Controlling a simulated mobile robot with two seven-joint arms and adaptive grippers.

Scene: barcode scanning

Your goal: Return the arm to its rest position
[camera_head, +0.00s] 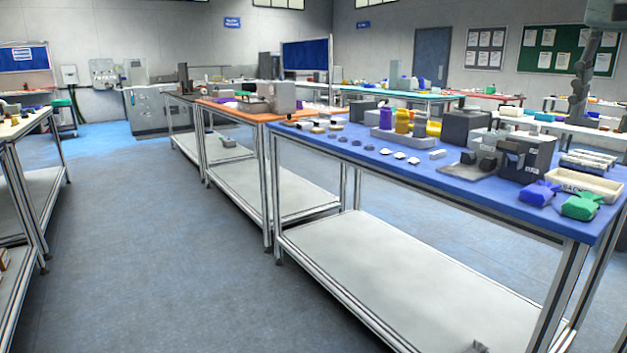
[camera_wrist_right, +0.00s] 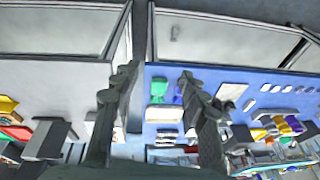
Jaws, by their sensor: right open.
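My right gripper (camera_wrist_right: 158,73) shows in its wrist view with its two grey fingers spread apart and nothing between them. The wrist view is upside down and looks over the blue-topped table (camera_wrist_right: 212,70). In the head view, a grey jointed part at the top right edge looks like part of my right arm, raised above the table's far right side. My left gripper is in neither view. A green item (camera_head: 582,206) and a blue item (camera_head: 538,193) lie at the table's near right corner. They also show beyond the fingers in the wrist view.
The blue table (camera_head: 350,160) carries a grey machine (camera_head: 525,158), a cream tray (camera_head: 588,184), yellow containers (camera_head: 403,121) and several small parts. An orange-topped table (camera_head: 215,108) stands behind it. The floor (camera_head: 165,230) to the left is clear.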

